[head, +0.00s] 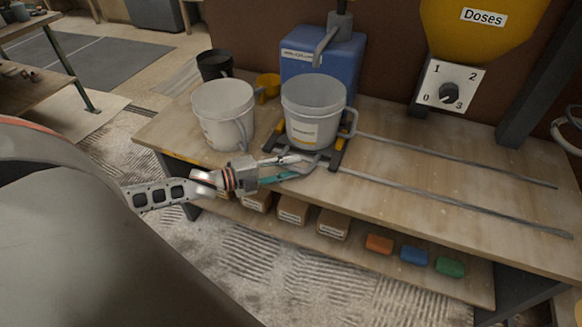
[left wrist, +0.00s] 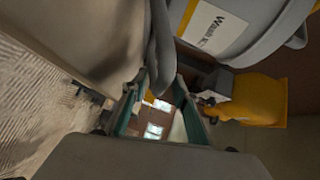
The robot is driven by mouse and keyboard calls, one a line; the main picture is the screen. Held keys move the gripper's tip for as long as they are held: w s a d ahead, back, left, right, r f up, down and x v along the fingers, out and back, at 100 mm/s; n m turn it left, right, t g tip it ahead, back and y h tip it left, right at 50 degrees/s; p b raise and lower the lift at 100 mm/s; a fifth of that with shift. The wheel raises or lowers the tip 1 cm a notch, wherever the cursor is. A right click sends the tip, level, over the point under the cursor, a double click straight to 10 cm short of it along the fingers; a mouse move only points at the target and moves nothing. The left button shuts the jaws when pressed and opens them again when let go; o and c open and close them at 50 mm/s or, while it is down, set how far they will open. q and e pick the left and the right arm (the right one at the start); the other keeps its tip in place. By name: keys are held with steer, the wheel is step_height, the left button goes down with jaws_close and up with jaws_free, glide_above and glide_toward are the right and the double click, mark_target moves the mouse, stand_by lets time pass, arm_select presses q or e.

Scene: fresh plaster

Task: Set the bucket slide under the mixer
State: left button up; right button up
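The bucket slide (head: 338,157), a dark frame with yellow marks, sits at the left end of two metal rails on the bench. A pale grey bucket (head: 312,105) with a label stands upright on it; this bucket also shows in the left wrist view (left wrist: 235,28). My left gripper (head: 308,167) is at the slide's front edge, below the bucket. Its teal-lined fingers (left wrist: 160,118) are apart, and I see nothing clamped between them. Contact with the slide cannot be told. I cannot identify the mixer in view. My right gripper is not in view.
A second grey bucket (head: 223,112) stands left of the slide, with a black bucket (head: 214,64) behind. A blue tank (head: 325,62) with a tap stands behind the slide. A yellow hopper (head: 485,28) hangs above a dial (head: 449,92). The rails run clear to the right.

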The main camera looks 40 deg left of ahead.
arm_select(q)
steer(key=shift+w, duration=0.1)
jaws_close()
steer(key=shift+d, duration=0.1)
